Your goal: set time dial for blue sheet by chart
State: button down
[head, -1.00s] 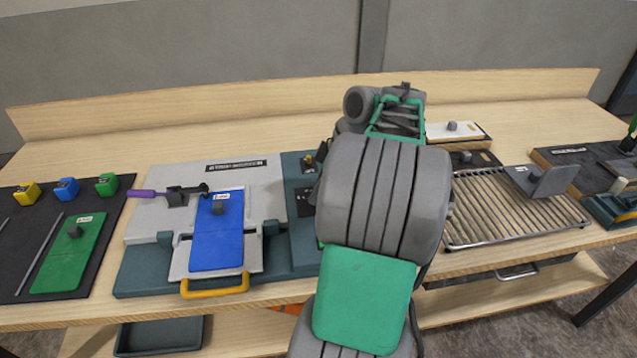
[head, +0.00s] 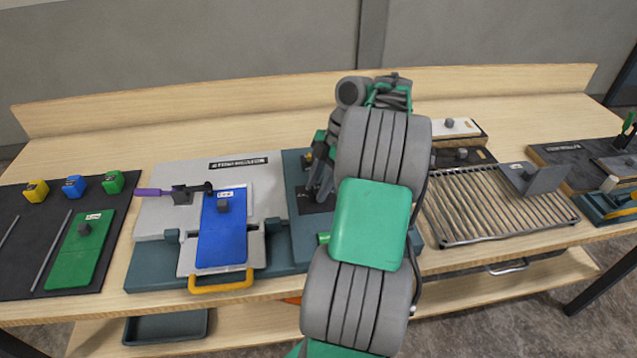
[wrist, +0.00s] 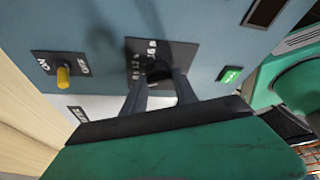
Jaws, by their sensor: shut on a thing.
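My gripper (wrist: 163,92) is shut on the time dial (wrist: 160,72), a dark knob on a black plate with white numbers in the wrist view. The fingers cover much of the knob, so its exact setting cannot be read. The blue sheet (head: 222,235) lies flat on the press at left in the head view, with a grey knob on it and a yellow handle at its front. In the head view my gripper (head: 318,190) is at the teal console (head: 297,215) right of the blue sheet, partly hidden by my arm. No readable chart shows.
An on/off switch with a yellow lever (wrist: 63,76) is left of the dial, and a small green lit panel (wrist: 229,75) is right of it. A wire rack (head: 490,210) stands right of my arm. A green sheet (head: 80,250) lies on the black mat at left.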

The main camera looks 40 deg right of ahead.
dwell(0.3)
jog(key=c, duration=1)
grip_release()
jog(key=shift+o, duration=0.2)
jog(key=p+v, duration=0.6)
jog(key=v, duration=0.1)
jog(key=shift+d+r, duration=0.25)
jog(key=shift+r, duration=0.1)
